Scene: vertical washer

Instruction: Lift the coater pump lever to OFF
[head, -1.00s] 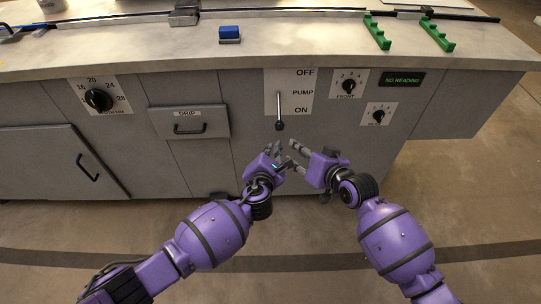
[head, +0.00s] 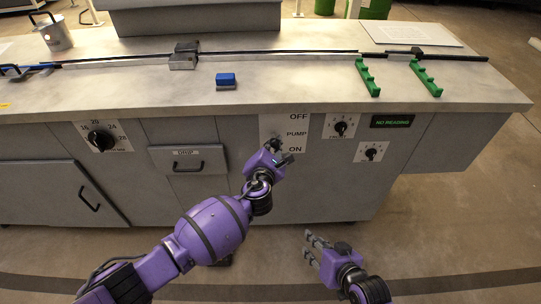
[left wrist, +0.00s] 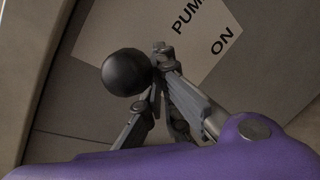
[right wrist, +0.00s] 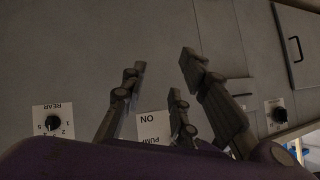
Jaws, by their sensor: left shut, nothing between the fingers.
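The pump panel (head: 272,125) is a white label reading OFF at the top, PUMP in the middle and ON at the bottom. The lever's round black knob (left wrist: 127,72) shows in the left wrist view, in front of the label's edge; its shaft is hidden there. In the head view my left gripper (head: 279,152) covers the lower panel and most of the lever. In the left wrist view its fingers (left wrist: 157,72) are shut right beside the knob, with nothing between them. My right gripper (head: 311,246) is open and empty, low in front of the cabinet, away from the lever.
Dial knobs (head: 341,128) sit right of the panel, and a drawer (head: 187,159) and a larger dial (head: 102,139) to its left. A blue block (head: 226,80) and green racks (head: 426,78) stand on the counter (head: 300,85). Floor is free below right.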

